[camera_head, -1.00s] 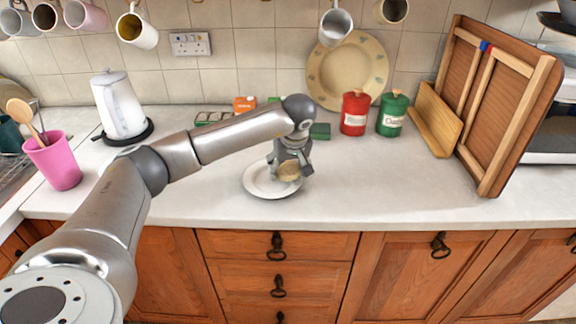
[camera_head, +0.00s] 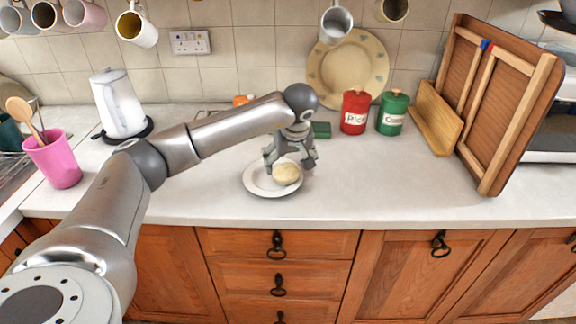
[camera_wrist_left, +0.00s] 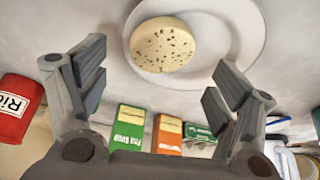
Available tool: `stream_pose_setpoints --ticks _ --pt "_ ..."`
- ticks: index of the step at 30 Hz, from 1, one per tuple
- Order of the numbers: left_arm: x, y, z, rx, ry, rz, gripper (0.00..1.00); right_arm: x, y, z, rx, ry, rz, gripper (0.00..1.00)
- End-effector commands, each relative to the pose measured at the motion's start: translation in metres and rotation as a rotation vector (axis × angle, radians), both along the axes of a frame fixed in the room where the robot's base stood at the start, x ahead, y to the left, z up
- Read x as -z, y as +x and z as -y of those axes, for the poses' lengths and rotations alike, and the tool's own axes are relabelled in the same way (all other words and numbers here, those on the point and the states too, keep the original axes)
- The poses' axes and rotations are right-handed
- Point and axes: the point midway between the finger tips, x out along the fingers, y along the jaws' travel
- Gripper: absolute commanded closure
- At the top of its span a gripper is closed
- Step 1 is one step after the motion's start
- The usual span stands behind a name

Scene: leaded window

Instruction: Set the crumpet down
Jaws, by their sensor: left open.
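The crumpet (camera_head: 287,174), pale and round, rests on the right part of a white plate (camera_head: 256,186) on the counter. In the left wrist view the crumpet (camera_wrist_left: 163,44) shows its holed face on the plate (camera_wrist_left: 247,28). My left gripper (camera_head: 290,161) is just behind and above the crumpet. Its fingers (camera_wrist_left: 152,84) are spread wide with nothing between them, apart from the crumpet. My right gripper is in neither view.
A white kettle (camera_head: 120,104) and a pink utensil pot (camera_head: 53,160) stand at the left. A red canister (camera_head: 354,112) and a green canister (camera_head: 392,113) stand behind to the right. A wooden rack (camera_head: 507,110) is far right.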

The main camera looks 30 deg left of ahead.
Motion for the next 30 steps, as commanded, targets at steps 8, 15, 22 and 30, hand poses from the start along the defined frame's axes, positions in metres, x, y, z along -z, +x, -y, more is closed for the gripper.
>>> stream_pose_setpoints --ticks 8,15,22,30 --pt "-0.058 -0.016 0.018 0.002 0.000 0.005 0.15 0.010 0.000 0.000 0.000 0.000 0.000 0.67" --pt "-0.087 -0.025 0.026 0.000 -0.001 0.002 0.15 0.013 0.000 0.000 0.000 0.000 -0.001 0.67" --pt "-0.092 -0.027 0.028 0.000 0.000 0.000 0.15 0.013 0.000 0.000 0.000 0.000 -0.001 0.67" --pt "-0.092 -0.026 0.028 -0.001 0.000 0.000 0.15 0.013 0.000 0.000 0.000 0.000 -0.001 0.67"
